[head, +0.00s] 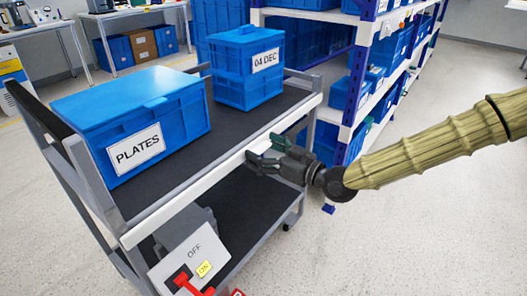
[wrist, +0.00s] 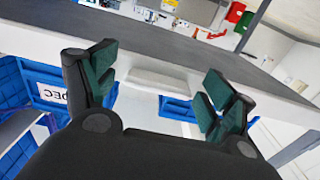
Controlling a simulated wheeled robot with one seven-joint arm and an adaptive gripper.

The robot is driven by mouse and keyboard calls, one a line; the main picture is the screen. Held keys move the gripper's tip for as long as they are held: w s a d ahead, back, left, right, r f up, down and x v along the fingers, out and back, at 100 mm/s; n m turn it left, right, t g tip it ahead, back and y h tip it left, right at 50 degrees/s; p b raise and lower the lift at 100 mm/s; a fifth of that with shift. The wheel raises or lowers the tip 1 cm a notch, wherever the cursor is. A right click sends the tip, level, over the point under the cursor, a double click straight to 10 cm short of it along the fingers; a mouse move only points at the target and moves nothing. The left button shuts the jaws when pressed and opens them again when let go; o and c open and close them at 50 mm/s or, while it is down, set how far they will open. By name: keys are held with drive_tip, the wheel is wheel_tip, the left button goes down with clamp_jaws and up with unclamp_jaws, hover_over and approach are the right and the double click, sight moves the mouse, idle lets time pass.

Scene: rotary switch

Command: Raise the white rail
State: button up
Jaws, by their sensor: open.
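The white rail (head: 190,195) runs along the front edge of the cart's upper dark shelf. In the wrist view the white rail (wrist: 280,98) crosses the picture below the dark shelf surface, with a pale block-like part (wrist: 165,82) on it between my fingers. My gripper (head: 262,160) is at the rail's front side, around the middle of its length. In the wrist view my gripper (wrist: 163,88) is open, with green-padded fingers spread apart and nothing held. Whether a fingertip touches the rail cannot be told.
A blue PLATES box (head: 135,120) and a blue 04 DEC crate (head: 247,70) stand on the cart's upper shelf (head: 215,135). Blue-bin shelving (head: 355,85) stands behind. Floor at right is clear.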

sight(263, 147)
drive_tip(key=shift+r, duration=0.1)
drive_tip(key=c, duration=1.5)
drive_tip(key=shift+o, duration=0.2)
wheel_tip(263, 147, up, 7)
drive_tip(key=p, duration=0.4)
drive_tip(key=shift+w+r, duration=0.1)
drive_tip(key=shift+r, duration=0.05)
drive_tip(key=o, duration=1.1)
drive_tip(key=shift+r, duration=0.1)
drive_tip(key=o, duration=0.4)
drive_tip(key=shift+w+a, duration=0.1)
drive_tip(key=shift+c, duration=0.2)
drive_tip(key=shift+a, duration=0.1)
drive_tip(key=shift+f, duration=0.25)
